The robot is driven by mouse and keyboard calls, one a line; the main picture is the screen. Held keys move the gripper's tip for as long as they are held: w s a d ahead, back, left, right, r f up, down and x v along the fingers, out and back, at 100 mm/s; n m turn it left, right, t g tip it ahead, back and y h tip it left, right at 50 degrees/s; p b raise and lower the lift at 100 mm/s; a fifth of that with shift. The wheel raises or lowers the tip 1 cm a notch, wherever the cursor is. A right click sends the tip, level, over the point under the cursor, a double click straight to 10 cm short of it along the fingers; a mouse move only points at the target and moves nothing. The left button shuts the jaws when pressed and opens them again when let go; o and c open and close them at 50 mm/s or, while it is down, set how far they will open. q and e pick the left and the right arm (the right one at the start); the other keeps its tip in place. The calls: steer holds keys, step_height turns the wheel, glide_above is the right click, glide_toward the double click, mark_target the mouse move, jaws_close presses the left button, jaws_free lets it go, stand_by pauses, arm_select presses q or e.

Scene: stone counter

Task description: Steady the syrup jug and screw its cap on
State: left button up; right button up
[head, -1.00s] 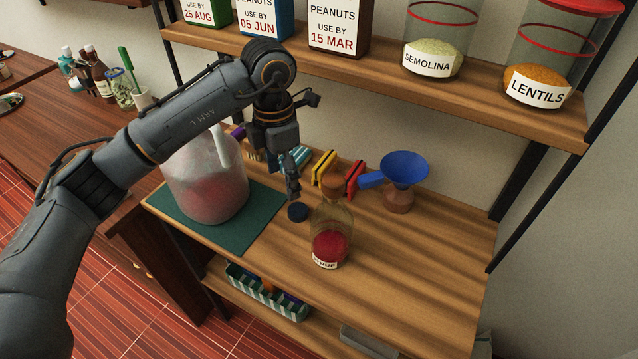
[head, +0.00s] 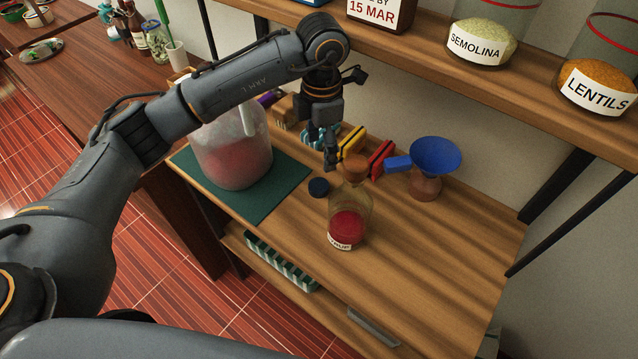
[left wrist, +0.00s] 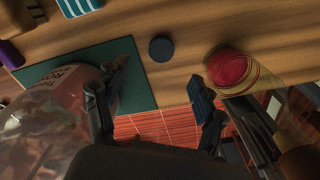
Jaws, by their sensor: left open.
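A large translucent jug (head: 232,155) with reddish contents and a pale handle stands upright on a green mat (head: 262,203); its mouth is hidden by my arm. A dark blue round cap (head: 319,187) lies on the wooden shelf just right of the mat, and it also shows in the left wrist view (left wrist: 161,49). My left gripper (head: 330,160) points down above and behind the cap, right of the jug. In the left wrist view its fingers (left wrist: 156,95) are apart, with nothing between them. My right gripper is not seen.
A corked bottle (head: 349,212) with red contents and a partly readable label stands close right of the cap. A blue funnel (head: 436,155), a red clip (head: 382,159) and a yellow clip (head: 352,141) are behind. An upper shelf (head: 500,75) overhangs. The front right is clear.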

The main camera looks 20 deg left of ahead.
arm_select(q)
glide_above(319, 185)
steer(key=f, duration=0.4)
steer(key=shift+w+f+p, duration=0.2)
steer(key=shift+w+p, duration=0.15)
steer(key=shift+w, duration=0.05)
steer(key=shift+d+f, duration=0.1)
steer(key=shift+f, duration=0.3)
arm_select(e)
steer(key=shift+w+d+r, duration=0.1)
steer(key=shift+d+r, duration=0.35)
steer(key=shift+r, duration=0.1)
arm_select(q)
steer(key=shift+s+f, duration=0.1)
steer(key=shift+f, duration=0.1)
steer(key=f+p, duration=0.2)
steer(key=f, duration=0.1)
steer(key=shift+s+f, duration=0.3)
steer(key=shift+s, duration=0.05)
steer(key=shift+f, duration=0.6)
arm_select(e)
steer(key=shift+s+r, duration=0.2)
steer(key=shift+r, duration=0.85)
